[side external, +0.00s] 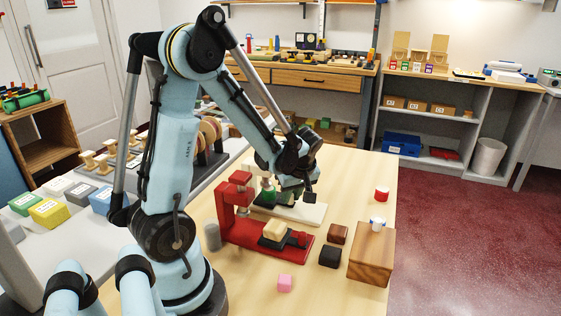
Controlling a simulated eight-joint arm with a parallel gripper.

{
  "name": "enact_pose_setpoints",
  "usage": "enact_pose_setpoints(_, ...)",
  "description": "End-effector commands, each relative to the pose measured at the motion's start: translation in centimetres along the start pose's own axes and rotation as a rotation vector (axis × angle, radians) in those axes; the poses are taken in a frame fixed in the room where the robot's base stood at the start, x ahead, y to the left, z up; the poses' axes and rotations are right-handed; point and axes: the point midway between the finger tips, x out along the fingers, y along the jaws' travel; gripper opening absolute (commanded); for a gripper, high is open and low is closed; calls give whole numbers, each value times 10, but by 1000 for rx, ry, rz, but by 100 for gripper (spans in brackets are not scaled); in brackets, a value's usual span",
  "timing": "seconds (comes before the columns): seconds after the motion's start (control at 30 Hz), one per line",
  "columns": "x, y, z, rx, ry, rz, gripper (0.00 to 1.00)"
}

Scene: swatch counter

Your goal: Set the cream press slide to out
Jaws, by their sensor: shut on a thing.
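The cream press (316,213) stands on the wooden table behind the red press, with its pale base running to the right. A green part shows on it, under its head. Its dark slide (284,199) lies on the base, partly hidden by my gripper. My gripper (309,197) is low over the right part of the base, with its dark fingers shut on the slide's outer end. The exact contact is small and dark, and I cannot tell how far along its travel the slide sits.
The red press (228,231) stands in front, with a yellowish block (275,230) on its slide. Dark brown (338,234) and black (330,257) blocks, a wooden box (371,256), a red-and-white jar (382,194), a pink cube (285,284) and a grey cylinder (212,236) stand around.

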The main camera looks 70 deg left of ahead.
Motion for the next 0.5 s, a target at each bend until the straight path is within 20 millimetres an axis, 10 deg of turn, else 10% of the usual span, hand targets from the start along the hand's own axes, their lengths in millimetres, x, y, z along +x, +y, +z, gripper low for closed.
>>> enact_pose_setpoints(0.5, -21, 58, 52, 2, 3, 1, 0)
